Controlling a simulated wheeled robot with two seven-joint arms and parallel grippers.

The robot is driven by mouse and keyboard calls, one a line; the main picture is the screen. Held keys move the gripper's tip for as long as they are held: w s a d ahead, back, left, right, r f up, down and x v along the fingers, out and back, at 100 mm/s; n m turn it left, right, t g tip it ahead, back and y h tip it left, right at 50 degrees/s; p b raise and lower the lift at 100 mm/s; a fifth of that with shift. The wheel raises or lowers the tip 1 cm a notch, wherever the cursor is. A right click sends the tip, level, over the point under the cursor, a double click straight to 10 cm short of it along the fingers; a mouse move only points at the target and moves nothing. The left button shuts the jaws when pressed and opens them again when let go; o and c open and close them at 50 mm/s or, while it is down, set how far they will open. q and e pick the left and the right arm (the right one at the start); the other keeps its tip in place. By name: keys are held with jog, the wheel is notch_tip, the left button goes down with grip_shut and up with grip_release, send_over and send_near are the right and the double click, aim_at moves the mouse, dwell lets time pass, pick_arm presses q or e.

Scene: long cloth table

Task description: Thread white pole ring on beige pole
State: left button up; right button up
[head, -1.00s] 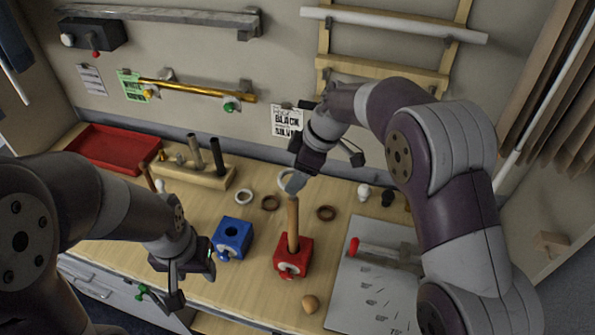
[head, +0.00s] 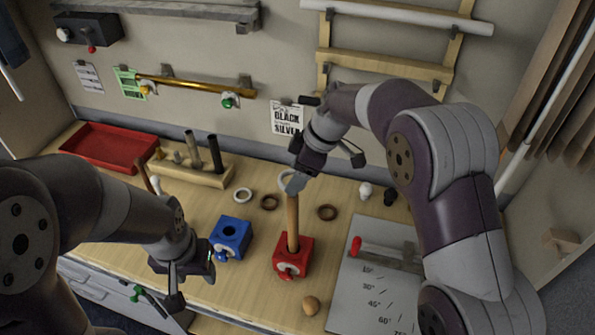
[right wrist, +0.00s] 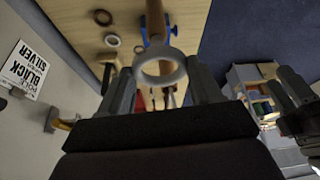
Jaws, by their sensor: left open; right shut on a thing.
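The beige pole (head: 292,220) stands upright in the red block (head: 293,253). My right gripper (head: 296,184) is shut on the white pole ring (head: 285,181) near the pole's top, where the gripper partly hides it. In the right wrist view the ring (right wrist: 160,69) sits between the fingers (right wrist: 162,86). The pole (right wrist: 154,18) appears just beyond the ring's edge, and the ring's opening shows no pole through it. I cannot tell the exact gap. My left gripper (head: 190,284) is open and empty in front of the blue block.
The blue block (head: 230,238) stands left of the red one. Another white ring (head: 243,195) and brown rings (head: 269,202) (head: 327,212) lie on the table. A wooden rack (head: 193,172) holds dark poles.

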notch_tip(320, 180, down, 2)
jog(key=shift+f+b, duration=0.1)
jog(key=shift+b, duration=0.6)
notch_tip(320, 180, down, 3)
jog(key=shift+w+r+b, duration=0.1)
jog(key=shift+r+b, duration=0.1)
jog(key=shift+b, duration=0.9)
jog(key=shift+f+b, duration=0.75)
jog(key=shift+b, duration=0.05)
jog(key=o, duration=1.1)
